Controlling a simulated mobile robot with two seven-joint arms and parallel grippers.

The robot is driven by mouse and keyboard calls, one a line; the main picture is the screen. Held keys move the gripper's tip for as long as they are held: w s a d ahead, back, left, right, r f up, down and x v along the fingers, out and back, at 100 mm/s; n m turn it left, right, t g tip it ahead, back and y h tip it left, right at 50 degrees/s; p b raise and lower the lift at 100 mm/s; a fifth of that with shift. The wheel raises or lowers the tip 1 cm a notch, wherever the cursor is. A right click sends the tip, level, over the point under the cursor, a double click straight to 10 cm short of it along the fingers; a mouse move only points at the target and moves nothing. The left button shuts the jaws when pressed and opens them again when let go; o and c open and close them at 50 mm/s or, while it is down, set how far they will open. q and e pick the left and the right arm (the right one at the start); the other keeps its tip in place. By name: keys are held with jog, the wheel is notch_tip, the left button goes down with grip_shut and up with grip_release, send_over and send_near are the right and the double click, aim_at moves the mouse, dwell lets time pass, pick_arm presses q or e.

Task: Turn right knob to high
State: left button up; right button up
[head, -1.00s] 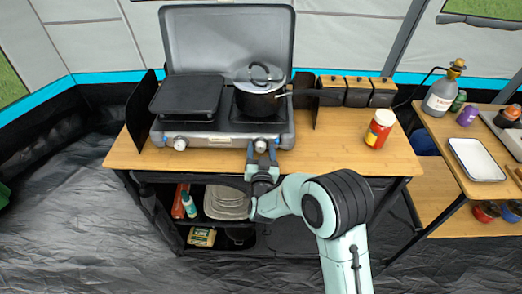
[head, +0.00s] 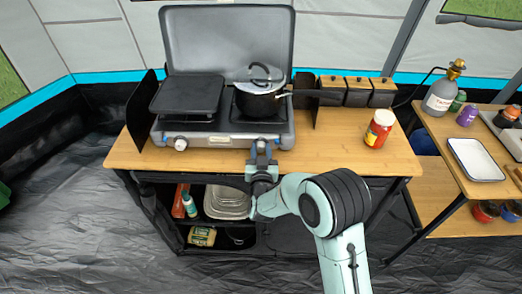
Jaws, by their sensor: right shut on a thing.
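A grey two-burner camping stove (head: 222,127) stands on the wooden table, with its lid raised behind. The left knob (head: 181,144), pale with a dark ring, shows on the stove's front. My right gripper (head: 261,147) is at the right part of the stove front, where the right knob sits. Its fingers are shut on the right knob, which they hide, so the knob's setting cannot be read. My left gripper is not in view.
A lidded pot (head: 259,102) is on the right burner, its handle pointing right. A black griddle (head: 187,95) covers the left burner. A red jar (head: 379,129) stands to the right on the table (head: 337,146). Dark windscreen panels flank the stove.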

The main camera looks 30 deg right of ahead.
jog(key=n+p, duration=0.1)
jog(key=n, duration=0.1)
jog(key=shift+r+n, duration=0.1)
jog(key=shift+n, duration=0.3)
jog(key=n+p, duration=0.1)
jog(key=n, duration=0.2)
jog(key=shift+w+a, duration=0.1)
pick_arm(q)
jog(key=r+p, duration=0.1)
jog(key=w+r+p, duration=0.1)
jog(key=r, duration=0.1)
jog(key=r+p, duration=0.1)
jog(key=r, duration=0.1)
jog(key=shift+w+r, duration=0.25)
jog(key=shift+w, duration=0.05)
pick_arm(e)
jog(key=n, duration=0.6)
jog(key=shift+g, duration=0.4)
jog(key=o, duration=1)
jog(key=shift+o, duration=0.2)
